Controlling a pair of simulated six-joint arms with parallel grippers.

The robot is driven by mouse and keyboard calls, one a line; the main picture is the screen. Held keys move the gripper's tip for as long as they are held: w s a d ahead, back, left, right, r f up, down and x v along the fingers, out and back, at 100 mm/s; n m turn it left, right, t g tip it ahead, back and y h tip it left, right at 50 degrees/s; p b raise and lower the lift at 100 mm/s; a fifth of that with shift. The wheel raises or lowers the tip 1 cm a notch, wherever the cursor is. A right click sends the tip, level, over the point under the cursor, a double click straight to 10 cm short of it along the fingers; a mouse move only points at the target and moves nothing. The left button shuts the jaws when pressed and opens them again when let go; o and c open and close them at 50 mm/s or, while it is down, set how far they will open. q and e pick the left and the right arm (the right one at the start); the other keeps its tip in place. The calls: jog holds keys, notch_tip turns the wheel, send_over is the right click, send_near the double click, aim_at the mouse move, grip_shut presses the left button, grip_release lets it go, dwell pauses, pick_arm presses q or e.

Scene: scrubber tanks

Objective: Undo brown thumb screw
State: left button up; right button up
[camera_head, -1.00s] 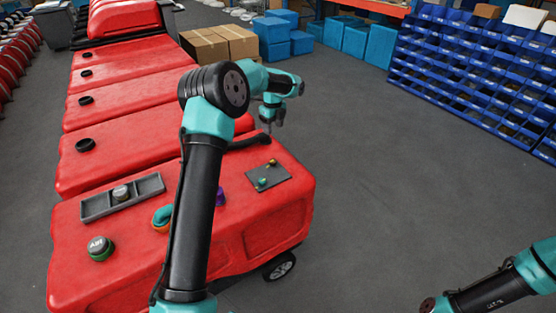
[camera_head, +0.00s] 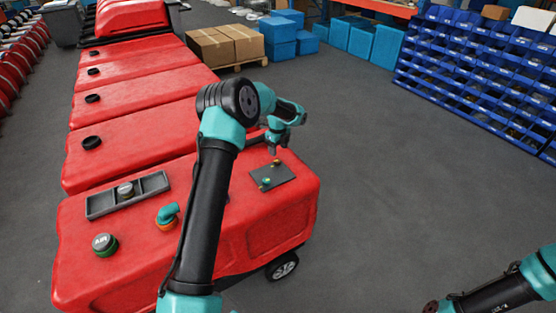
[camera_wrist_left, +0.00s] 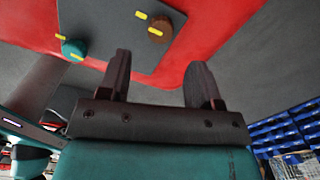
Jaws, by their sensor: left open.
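The brown thumb screw (camera_head: 277,162) with a yellow mark stands on a dark grey plate (camera_head: 286,175) on the nearest red tank. It also shows in the left wrist view (camera_wrist_left: 159,31), near the plate's edge. A teal-green thumb screw (camera_head: 266,181) with yellow marks is on the same plate, and shows in the left wrist view (camera_wrist_left: 73,48). My left gripper (camera_head: 272,149) is just above and behind the brown screw. In the left wrist view its fingers (camera_wrist_left: 160,58) are apart and empty, with the brown screw beyond the gap between them. My right gripper is outside the frames.
The red tank (camera_head: 130,270) also carries a grey tray (camera_head: 100,206), a green-rimmed AIR cap (camera_head: 105,245) and a teal elbow fitting (camera_head: 168,214). My left arm crosses over the tank and hides part of its top. The floor (camera_head: 380,190) to the right is clear.

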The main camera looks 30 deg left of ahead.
aim_at(278, 160)
pick_arm(q)
notch_tip(278, 160, down, 7)
jog(key=shift+r, duration=0.2)
jog(key=shift+c, duration=0.4)
jog(key=c, duration=0.9)
jog(key=shift+o, duration=0.2)
